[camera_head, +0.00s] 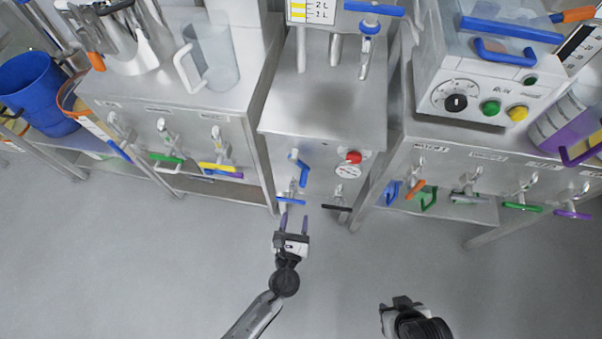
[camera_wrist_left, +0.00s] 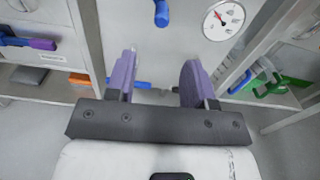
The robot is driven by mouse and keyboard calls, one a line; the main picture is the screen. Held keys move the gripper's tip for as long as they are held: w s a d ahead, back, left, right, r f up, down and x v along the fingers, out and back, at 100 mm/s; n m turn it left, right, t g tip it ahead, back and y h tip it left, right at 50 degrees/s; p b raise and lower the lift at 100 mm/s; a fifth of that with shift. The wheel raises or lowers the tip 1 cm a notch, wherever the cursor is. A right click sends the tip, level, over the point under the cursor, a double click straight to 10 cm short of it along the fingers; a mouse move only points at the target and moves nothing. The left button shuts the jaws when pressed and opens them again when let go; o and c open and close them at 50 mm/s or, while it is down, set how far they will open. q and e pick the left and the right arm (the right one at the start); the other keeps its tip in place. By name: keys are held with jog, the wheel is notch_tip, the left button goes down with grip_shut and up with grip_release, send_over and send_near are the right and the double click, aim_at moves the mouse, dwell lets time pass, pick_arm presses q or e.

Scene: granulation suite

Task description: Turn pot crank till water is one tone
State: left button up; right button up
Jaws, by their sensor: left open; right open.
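A steel pot (camera_head: 138,48) stands on the left cabinet, cut off by the top edge, with an orange-ended handle (camera_head: 96,61) by it. I cannot tell which part is its crank, and no water shows inside it. My left gripper (camera_head: 294,222) is open and empty, well away from the pot. It is in front of the middle cabinet, its fingertips close to a low blue handle (camera_head: 291,201); in the left wrist view the purple fingers (camera_wrist_left: 155,75) are spread apart. My right gripper (camera_head: 402,303) is open over the floor at the lower right.
The middle cabinet (camera_head: 322,110) carries a gauge (camera_head: 347,172), a red knob (camera_head: 353,157) and a blue lever (camera_head: 299,165). A clear jug (camera_head: 212,55) stands near the pot. Coloured valve handles stick out along the cabinet fronts. The grey floor is clear.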

pick_arm(q)
jog(key=m, duration=0.1)
jog(key=b, duration=0.4)
send_near(305, 170)
jog(key=w, duration=0.2)
jog(key=w+f, duration=0.1)
jog(key=w, duration=0.3)
jog(key=shift+w+d+f, duration=0.2)
jog(key=shift+w+d, duration=0.25)
jog(key=shift+w, duration=0.5)
pick_arm(e)
jog(key=shift+d+f, duration=0.1)
jog(key=shift+f, duration=2)
pick_arm(q)
jog(key=shift+c, duration=0.2)
jog(key=c, duration=0.8)
grip_shut()
